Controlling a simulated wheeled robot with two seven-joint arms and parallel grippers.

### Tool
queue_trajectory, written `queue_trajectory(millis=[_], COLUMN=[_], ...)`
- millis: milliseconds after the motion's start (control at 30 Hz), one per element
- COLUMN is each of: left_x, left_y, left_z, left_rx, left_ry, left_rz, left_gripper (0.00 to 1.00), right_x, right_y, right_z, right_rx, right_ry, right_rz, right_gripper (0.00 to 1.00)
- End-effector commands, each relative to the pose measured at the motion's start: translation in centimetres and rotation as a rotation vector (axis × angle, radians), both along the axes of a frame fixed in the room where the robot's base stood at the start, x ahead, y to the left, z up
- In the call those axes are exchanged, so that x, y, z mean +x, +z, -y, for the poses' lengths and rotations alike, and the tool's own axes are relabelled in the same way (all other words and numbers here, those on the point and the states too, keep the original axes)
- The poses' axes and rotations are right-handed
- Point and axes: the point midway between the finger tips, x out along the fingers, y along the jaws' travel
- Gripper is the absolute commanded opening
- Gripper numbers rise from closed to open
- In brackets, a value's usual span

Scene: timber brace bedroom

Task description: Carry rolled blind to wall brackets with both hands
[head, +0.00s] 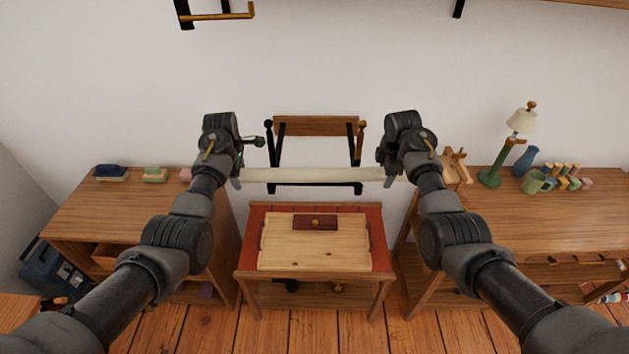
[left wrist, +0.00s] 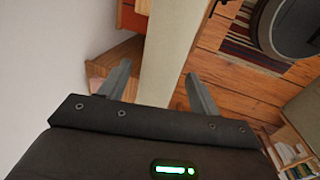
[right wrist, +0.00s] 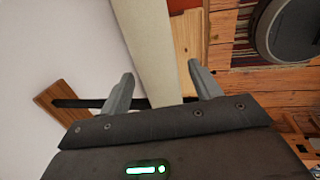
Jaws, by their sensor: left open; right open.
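The rolled blind (head: 313,174) is a long pale cream tube, level in the head view. It lies in front of a black wall-mounted frame (head: 276,160) with a wooden top board and a small knob at each side. Whether the blind touches this frame, or which parts are the brackets, I cannot tell. My left gripper (head: 238,176) is at the blind's left part and my right gripper (head: 386,172) at its right part. Both are open. In the left wrist view the blind (left wrist: 174,45) passes between the fingers; in the right wrist view the blind (right wrist: 148,45) does too.
A low wooden table with red edges (head: 245,262) stands below the blind, bearing a pale board (head: 313,252). Wooden desks stand left (head: 135,217) and right (head: 530,225); the right one holds a lamp (head: 508,140) and mug (head: 534,182). Another bracket (head: 222,16) is higher up the wall.

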Motion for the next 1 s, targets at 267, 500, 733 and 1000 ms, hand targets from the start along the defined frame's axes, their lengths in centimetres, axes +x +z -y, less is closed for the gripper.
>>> queue_trajectory(millis=[267,500,733,1000], left_x=[0.0,-0.6,-1.4,-2.2], left_y=[0.2,3.3,8.2,11.3], left_z=[0.0,0.0,0.0,0.0], left_rx=[0.000,0.000,0.001,0.001], left_ry=[0.000,-0.001,-0.001,-0.001], left_rz=[0.001,0.005,0.004,0.001], left_gripper=[0.63,0.63,0.63,0.63], right_x=[0.0,0.0,0.0,0.0], right_y=[0.0,0.0,0.0,0.0], right_z=[0.0,0.0,0.0,0.0], right_rx=[0.000,0.000,0.000,0.000], right_ry=[0.000,0.000,0.000,0.000], right_rz=[0.000,0.000,0.000,0.000], right_gripper=[0.63,0.63,0.63,0.63])
